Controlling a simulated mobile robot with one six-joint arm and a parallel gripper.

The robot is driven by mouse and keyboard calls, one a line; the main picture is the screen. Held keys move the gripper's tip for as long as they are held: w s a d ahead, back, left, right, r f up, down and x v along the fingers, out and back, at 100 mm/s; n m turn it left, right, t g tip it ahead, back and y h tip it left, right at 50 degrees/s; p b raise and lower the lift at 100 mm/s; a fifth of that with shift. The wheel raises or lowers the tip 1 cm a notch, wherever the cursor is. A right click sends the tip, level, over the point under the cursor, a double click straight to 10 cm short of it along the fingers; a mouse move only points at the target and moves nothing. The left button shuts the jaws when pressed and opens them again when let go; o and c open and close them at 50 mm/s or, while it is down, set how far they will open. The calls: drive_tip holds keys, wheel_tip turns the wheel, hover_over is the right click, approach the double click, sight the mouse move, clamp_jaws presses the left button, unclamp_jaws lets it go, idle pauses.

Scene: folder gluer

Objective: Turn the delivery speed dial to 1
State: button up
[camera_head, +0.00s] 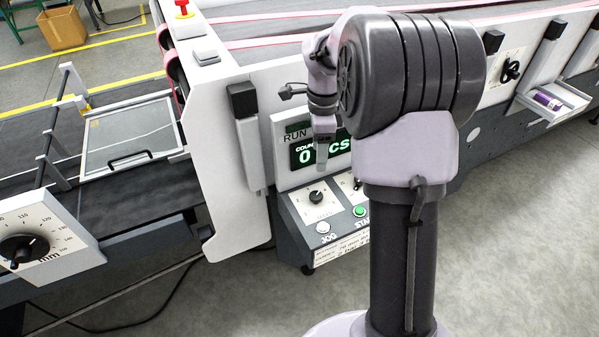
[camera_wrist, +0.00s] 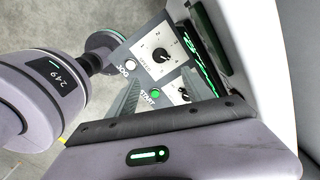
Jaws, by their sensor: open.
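A small black dial with a white face labelled SPEED (camera_head: 316,196) sits on the sloped control panel, left of a second dial (camera_head: 357,183) that my arm partly covers. The SPEED dial also shows in the wrist view (camera_wrist: 160,54), with the second dial (camera_wrist: 184,93) below it. The dial settings are too small to read surely. My gripper (camera_head: 320,172) hangs in front of the display, above the SPEED dial in the head view and apart from it. It is open, and nothing shows in it.
The JOG button (camera_head: 323,228) and green START button (camera_head: 360,210) lie just below the dials. A lit count display (camera_head: 322,150) stands behind them. A larger black dial (camera_head: 24,248) is far left. Open floor (camera_head: 520,230) lies to the right.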

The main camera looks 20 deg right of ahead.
sight(316, 195)
wheel_tip(316, 195, down, 16)
drive_tip(key=b, duration=0.3)
drive_tip(key=shift+r, duration=0.1)
clamp_jaws()
